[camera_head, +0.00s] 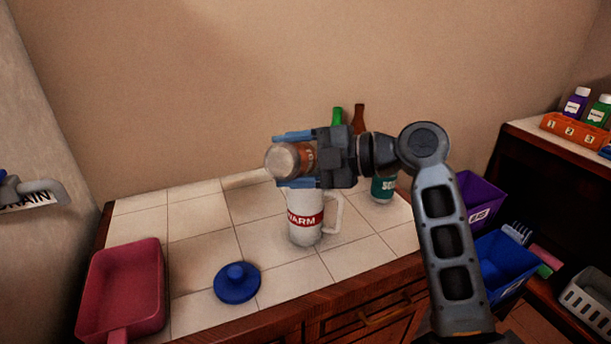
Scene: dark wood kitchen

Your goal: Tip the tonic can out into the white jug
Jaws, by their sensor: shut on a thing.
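My gripper (296,159) is shut on the tonic can (283,160), a brown can with a pale silvery end. The can lies tilted on its side, its pale end toward the left and the camera. The gripper holds it above the white jug (304,235). The jug stands upright on the tiled counter and has a red band reading "WARM" and a handle on its right. Its mouth is hidden behind the can and the gripper. I cannot tell whether anything flows from the can.
A blue lid with a knob (237,283) lies front left of the jug. A red pan (120,291) is at the left. A green bottle (337,117), a brown bottle (358,119) and a teal-labelled container (383,189) stand behind. Bins (500,264) are at the right.

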